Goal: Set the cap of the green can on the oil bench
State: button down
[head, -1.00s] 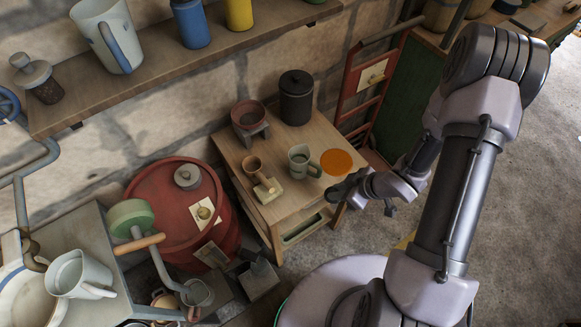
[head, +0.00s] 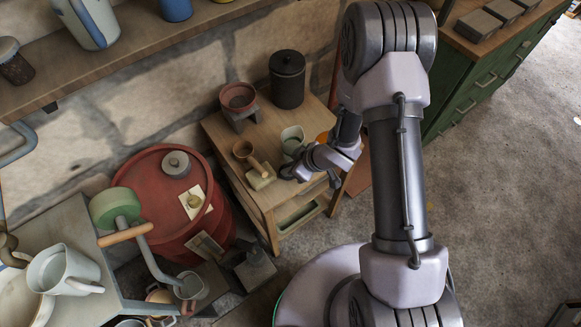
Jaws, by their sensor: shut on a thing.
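The oil bench (head: 222,128), taken to be the small wooden table, stands against the stone wall. A pale green, open-topped can (head: 292,138) with a handle stands on it. My gripper (head: 291,173) is over the bench's front right part, just in front of the green can in the picture. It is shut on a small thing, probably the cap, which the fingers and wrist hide. I cannot tell its height above the bench. An orange disc (head: 322,138) on the bench top is partly hidden by my arm.
A lidded dark pot (head: 287,80), a reddish bowl on a stand (head: 238,97), a brown cup (head: 243,149) and a small block (head: 262,179) share the bench. A red drum (head: 150,182) stands to its left. Green drawers (head: 470,90) stand at right.

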jog(key=c, duration=1.5)
grip_release()
jog(key=shift+f, duration=0.15)
jog(key=shift+c, duration=0.2)
